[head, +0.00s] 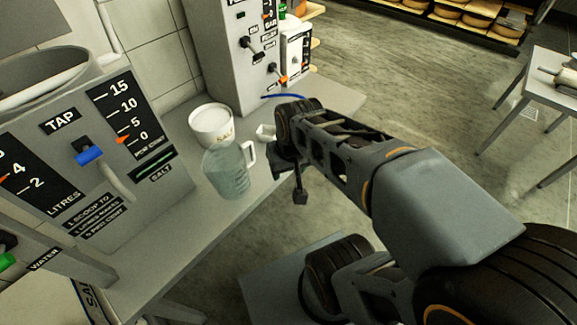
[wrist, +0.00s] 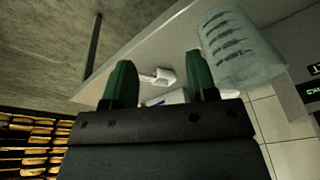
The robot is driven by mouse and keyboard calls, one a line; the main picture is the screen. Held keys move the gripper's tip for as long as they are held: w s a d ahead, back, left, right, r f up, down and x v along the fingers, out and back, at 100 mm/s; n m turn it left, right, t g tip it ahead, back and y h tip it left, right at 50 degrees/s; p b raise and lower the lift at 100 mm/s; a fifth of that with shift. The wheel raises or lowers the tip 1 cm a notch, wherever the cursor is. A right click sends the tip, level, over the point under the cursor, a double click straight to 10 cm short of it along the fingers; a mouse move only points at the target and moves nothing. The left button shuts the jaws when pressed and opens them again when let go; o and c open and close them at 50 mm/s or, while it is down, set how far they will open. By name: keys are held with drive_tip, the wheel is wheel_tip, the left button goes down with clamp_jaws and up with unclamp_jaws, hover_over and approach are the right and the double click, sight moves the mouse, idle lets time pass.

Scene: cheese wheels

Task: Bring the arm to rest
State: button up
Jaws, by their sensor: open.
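My arm reaches out from the lower right in the head view, its wrist near the edge of the grey counter (head: 150,265). My gripper (wrist: 161,75) shows two green fingers spread apart in the wrist view, with nothing held between them. In the head view its fingers are mostly hidden behind the wrist. A clear measuring jug (head: 228,172) stands upright on the counter, left of my wrist; it also shows in the wrist view (wrist: 238,48). A small white scoop (head: 265,132) lies on the counter beside my wrist, and it shows beyond the fingers in the wrist view (wrist: 163,77).
A white tub (head: 210,125) stands behind the jug. A tap panel (head: 110,150) with a blue lever is at left, and a grey machine (head: 225,50) with levers is at the back. Cheese shelves (head: 465,20) and a small table (head: 550,85) are farther off. The floor between is clear.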

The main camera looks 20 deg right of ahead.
drive_tip(key=shift+s+r+n+h, duration=0.2)
drive_tip(key=shift+n+h, duration=0.1)
drive_tip(key=shift+n, duration=0.2)
wheel_tip(320, 180, up, 17)
drive_tip(key=t+p, duration=0.1)
drive_tip(key=p, duration=1.5)
drive_tip(key=shift+s+a, duration=0.2)
drive_tip(key=shift+a, duration=0.1)
